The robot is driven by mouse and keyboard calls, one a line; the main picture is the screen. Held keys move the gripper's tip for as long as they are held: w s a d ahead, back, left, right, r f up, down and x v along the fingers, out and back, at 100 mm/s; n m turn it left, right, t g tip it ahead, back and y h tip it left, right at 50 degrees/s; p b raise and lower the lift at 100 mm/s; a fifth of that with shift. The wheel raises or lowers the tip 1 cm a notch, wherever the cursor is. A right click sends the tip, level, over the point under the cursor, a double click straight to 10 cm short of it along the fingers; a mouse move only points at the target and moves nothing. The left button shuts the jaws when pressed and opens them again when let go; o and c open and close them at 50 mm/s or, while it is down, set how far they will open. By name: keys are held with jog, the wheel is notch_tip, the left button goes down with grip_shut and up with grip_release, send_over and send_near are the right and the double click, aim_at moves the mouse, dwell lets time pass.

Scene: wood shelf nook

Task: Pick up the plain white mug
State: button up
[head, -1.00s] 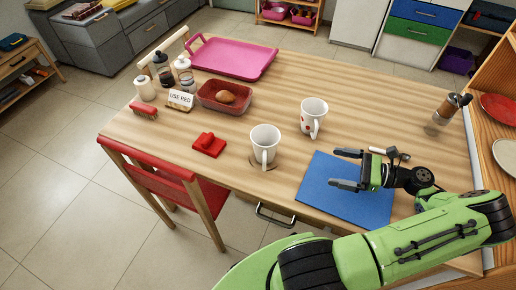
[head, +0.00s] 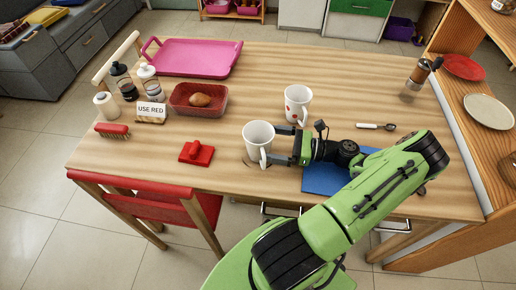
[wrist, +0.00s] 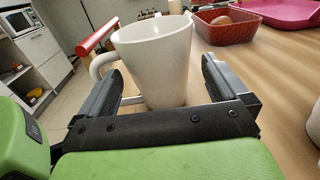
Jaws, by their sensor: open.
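The plain white mug (head: 258,140) stands upright near the front edge of the table, its handle toward the front. In the wrist view the mug (wrist: 155,65) is straight ahead, with its handle at the left. My gripper (head: 280,145) is open at the mug's right side. In the wrist view the fingers of my gripper (wrist: 160,92) reach to either side of the mug's lower body; I cannot tell whether they touch it. A second white mug with red marks (head: 297,105) stands behind and to the right.
A red butter-dish-like object (head: 196,153) lies left of the mug. A red container (head: 180,107) with a brown item, a "USE RED" sign (head: 151,112) and a pink tray (head: 230,62) are farther back. A blue mat (head: 323,180) lies under my arm.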

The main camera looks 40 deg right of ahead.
aim_at(255, 141)
jog(key=b+x, duration=0.2)
jog(key=x, duration=0.3)
jog(key=shift+w+a+f, duration=0.15)
jog(key=shift+w+a, duration=0.1)
jog(key=shift+a, duration=0.05)
jog(key=c, duration=1.3)
